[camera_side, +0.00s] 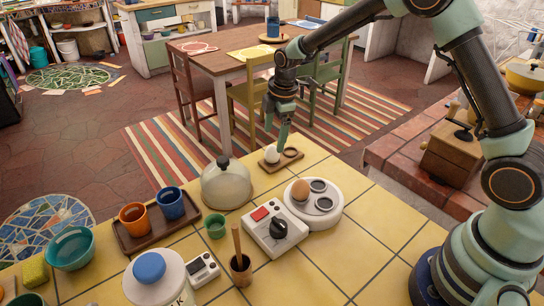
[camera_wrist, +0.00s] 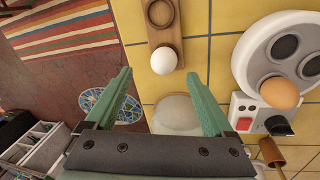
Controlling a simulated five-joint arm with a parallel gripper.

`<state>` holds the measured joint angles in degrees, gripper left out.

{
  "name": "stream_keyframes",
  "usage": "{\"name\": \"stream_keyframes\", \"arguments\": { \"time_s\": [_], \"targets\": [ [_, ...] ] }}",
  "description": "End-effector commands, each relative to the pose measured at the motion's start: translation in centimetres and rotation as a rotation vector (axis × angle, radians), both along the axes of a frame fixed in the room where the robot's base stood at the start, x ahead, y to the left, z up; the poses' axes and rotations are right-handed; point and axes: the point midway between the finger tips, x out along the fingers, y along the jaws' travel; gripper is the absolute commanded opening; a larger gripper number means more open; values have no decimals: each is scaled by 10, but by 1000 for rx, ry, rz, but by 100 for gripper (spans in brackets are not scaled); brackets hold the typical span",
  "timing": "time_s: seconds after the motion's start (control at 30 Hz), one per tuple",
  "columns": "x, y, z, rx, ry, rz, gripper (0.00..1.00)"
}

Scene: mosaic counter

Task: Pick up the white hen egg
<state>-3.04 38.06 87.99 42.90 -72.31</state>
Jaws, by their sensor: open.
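The white hen egg (camera_side: 272,156) sits at one end of a small wooden holder (camera_side: 269,163) near the counter's far edge. In the wrist view the egg (camera_wrist: 164,61) lies just beyond my fingertips, roughly between their lines, with the wooden holder (camera_wrist: 180,37) running upward from it. The holder's other round hollow looks empty. My gripper (camera_side: 283,147) points down close to the egg in the side view, partly overlapping the holder. In the wrist view my gripper (camera_wrist: 158,77) has its green fingers spread wide, with nothing between them. Whether a finger touches the egg cannot be told.
A white round cooker (camera_side: 327,213) bearing a brown egg (camera_side: 301,190) and a white control box (camera_side: 275,229) stand nearer. A tray (camera_side: 150,241) holds two cups. Bare yellow tiles lie right of the holder.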

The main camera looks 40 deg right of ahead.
Motion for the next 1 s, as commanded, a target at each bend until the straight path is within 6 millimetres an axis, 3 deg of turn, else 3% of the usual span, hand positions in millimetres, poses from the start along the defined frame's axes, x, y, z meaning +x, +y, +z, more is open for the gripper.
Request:
{"name": "stream_keyframes", "arguments": {
  "time_s": [0.17, 0.43, 0.77, 0.93, 1.0],
  "targets": [
    [0, 1, -13, 0, 2, -1, 87],
    [3, 2, -49, 1, 2, -1, 87],
    [5, 2, -55, 1, -1, -1, 87],
    [5, 2, -55, 1, 0, -1, 26],
    [5, 2, -55, 1, 0, -1, 20]
  ]
}}
